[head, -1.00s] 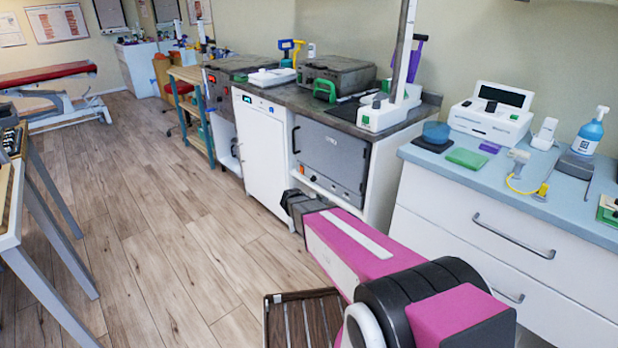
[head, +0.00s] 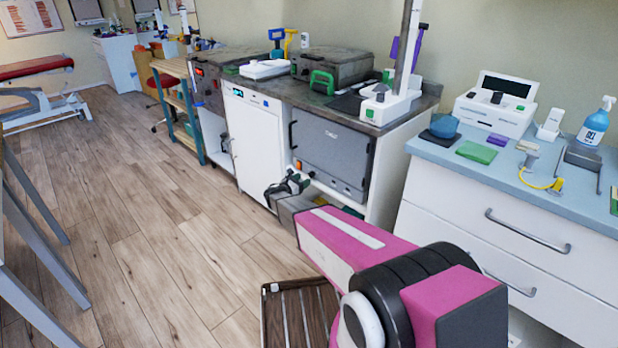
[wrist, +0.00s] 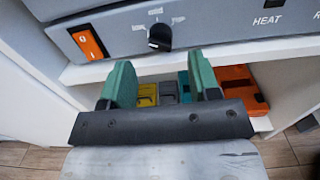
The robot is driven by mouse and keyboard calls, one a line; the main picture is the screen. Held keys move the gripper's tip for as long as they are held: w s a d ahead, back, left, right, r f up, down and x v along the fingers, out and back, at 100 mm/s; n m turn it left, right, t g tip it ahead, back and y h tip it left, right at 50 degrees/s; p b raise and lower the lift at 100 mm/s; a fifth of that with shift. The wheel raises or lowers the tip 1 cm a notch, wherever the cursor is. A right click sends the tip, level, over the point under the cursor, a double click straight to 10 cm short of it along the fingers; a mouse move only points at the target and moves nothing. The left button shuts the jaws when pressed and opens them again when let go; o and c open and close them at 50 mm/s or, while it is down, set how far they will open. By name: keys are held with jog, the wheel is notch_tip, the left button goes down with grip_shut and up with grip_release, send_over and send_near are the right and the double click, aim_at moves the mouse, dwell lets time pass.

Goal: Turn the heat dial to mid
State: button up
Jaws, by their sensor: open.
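The heat dial (wrist: 159,37) is a small black knob on the grey control panel (wrist: 215,25) in the wrist view, with white marks to its left, above and to its right. I cannot tell clearly which mark it points at. My gripper (wrist: 161,80) is open and empty, its two green fingers spread below the dial, apart from it. In the head view my gripper (head: 288,186) is in front of the lower left of the grey-doored unit (head: 330,155). The dial is too small to make out there.
An orange rocker switch (wrist: 89,42) sits left of the dial. Below the panel, a white shelf (wrist: 200,59) edge runs across, with yellow, grey and orange items (wrist: 240,85) under it.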

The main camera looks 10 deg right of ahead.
aim_at(311, 175)
jog(key=shift+x, duration=2.4)
jog(key=c, duration=0.9)
